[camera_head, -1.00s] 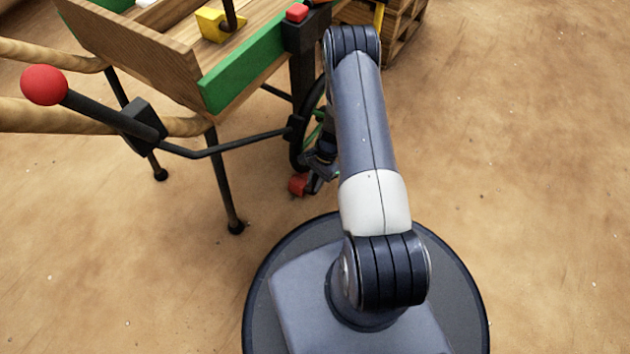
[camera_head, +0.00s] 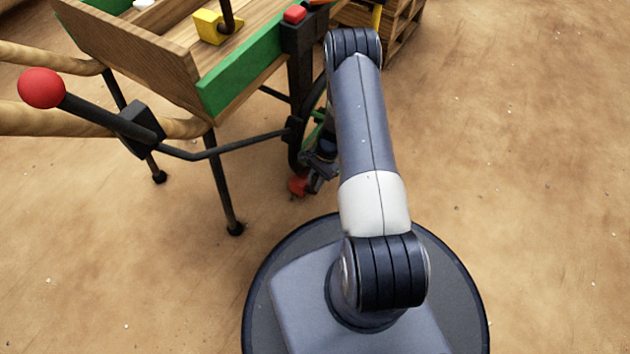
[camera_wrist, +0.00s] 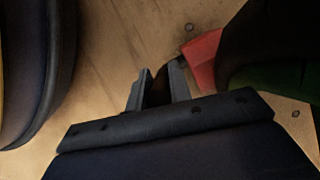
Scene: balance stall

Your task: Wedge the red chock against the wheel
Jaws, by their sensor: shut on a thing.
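The red chock (camera_head: 297,186) is on or just above the floor at the foot of the cart's wheel (camera_head: 296,150), which has a dark tyre and green spokes. My gripper (camera_head: 313,183) is low, just right of the chock. In the wrist view the gripper's two fingers (camera_wrist: 160,85) are close together around a narrow dark part beside the red chock (camera_wrist: 203,58). The chock's far side meets the dark wheel (camera_wrist: 262,42) in the picture; whether they touch is unclear. My arm hides part of the wheel.
The wooden cart (camera_head: 150,45) with green trim stands on dark legs at upper left. A lever with a red knob (camera_head: 41,88) reaches out to the left. A wooden crate (camera_head: 404,30) stands behind my arm. The sandy floor on the right is clear.

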